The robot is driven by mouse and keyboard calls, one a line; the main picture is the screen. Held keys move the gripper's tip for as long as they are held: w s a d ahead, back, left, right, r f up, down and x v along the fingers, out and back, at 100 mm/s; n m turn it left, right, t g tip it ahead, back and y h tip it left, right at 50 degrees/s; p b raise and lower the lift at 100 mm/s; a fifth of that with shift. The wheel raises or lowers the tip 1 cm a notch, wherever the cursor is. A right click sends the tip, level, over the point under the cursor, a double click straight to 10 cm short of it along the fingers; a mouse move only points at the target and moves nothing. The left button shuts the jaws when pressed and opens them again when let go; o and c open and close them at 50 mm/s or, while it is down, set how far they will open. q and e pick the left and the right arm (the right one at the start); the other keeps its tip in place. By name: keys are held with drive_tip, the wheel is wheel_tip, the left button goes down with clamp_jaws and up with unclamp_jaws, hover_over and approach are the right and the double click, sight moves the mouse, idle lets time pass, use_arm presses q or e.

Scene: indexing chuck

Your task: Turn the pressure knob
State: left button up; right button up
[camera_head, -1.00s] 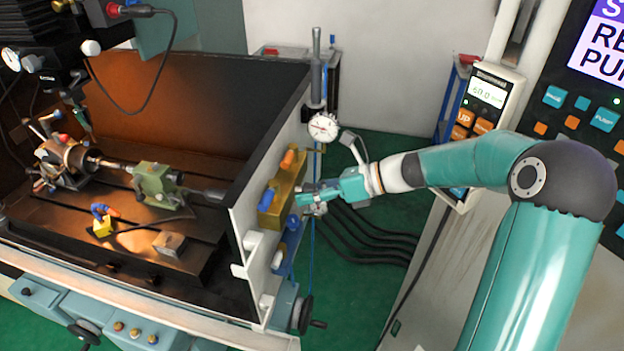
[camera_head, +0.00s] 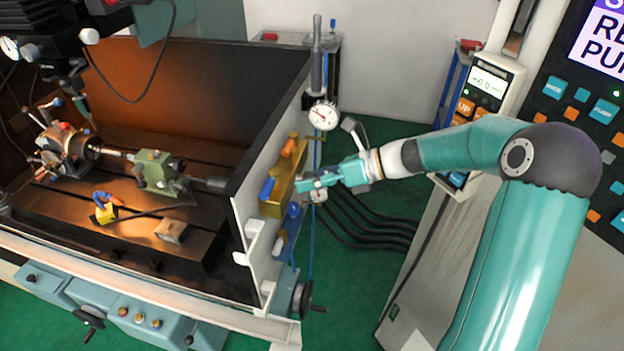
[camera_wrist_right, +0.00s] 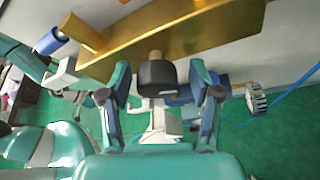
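A brass-coloured block (camera_head: 280,192) is mounted on the outer side of the white panel, with an orange handle and a blue handle on it. In the right wrist view, a black round knob on a brass stem (camera_wrist_right: 156,76) sticks out from the brass block (camera_wrist_right: 170,32). My right gripper (camera_head: 304,182) is at the block in the head view. In the wrist view its two fingers (camera_wrist_right: 160,82) are spread on either side of the black knob, with visible gaps, not closed on it. A round dial gauge (camera_head: 323,115) sits above. My left gripper is not in view.
The white panel (camera_head: 248,213) bounds the machine enclosure on the left. A pendant with a screen (camera_head: 487,84) and the large control panel (camera_head: 580,110) stand right. Dark hoses (camera_head: 370,228) run over the green floor below the gripper.

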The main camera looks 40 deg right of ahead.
sight(311, 174)
wheel_tip(311, 174, up, 10)
idle(0.7)
drive_tip(key=shift+a+f, duration=0.1)
drive_tip(key=shift+f, duration=0.05)
